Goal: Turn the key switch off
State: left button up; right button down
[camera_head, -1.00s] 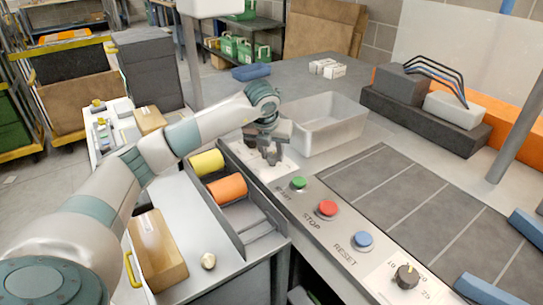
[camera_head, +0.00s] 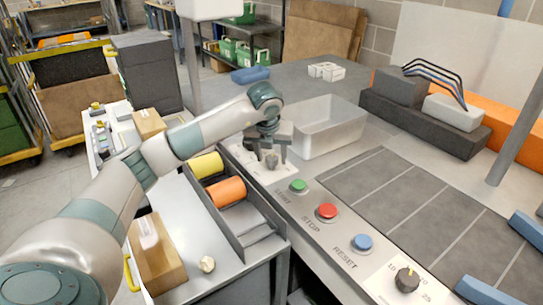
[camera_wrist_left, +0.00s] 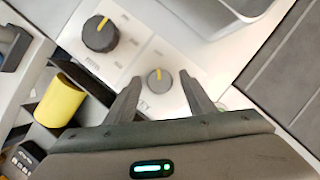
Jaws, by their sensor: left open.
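The key switch (camera_wrist_left: 159,80) is a small grey round knob with a yellow line on a white plate, with lettering ending in "EY" beside it. It also shows in the head view (camera_head: 271,162), low between the fingers. The yellow line points roughly up the plate in the wrist view. My left gripper (camera_wrist_left: 158,88) is open, with one finger on each side of the knob. I cannot tell whether the fingers touch it. In the head view my left gripper (camera_head: 270,153) hangs over the far end of the panel. My right gripper is out of view.
A larger black knob (camera_wrist_left: 100,34) sits beside the switch. Green (camera_head: 298,186), red (camera_head: 326,211) and blue (camera_head: 361,242) buttons and a numbered dial (camera_head: 407,279) line the panel. A grey bin (camera_head: 335,132) stands close behind; yellow (camera_head: 207,165) and orange (camera_head: 226,191) rolls lie left.

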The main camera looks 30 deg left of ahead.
pick_arm(q)
jog(key=shift+r, duration=0.1)
jog(key=shift+s+d+r, duration=0.1)
jog(key=shift+s+r, duration=0.1)
jog(key=shift+r, duration=0.3)
jog(key=b+v, duration=0.1)
jog(key=v, duration=1.5)
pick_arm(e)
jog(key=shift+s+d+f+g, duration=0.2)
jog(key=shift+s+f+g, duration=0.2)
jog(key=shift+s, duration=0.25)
pick_arm(q)
jog(key=shift+s, duration=0.15)
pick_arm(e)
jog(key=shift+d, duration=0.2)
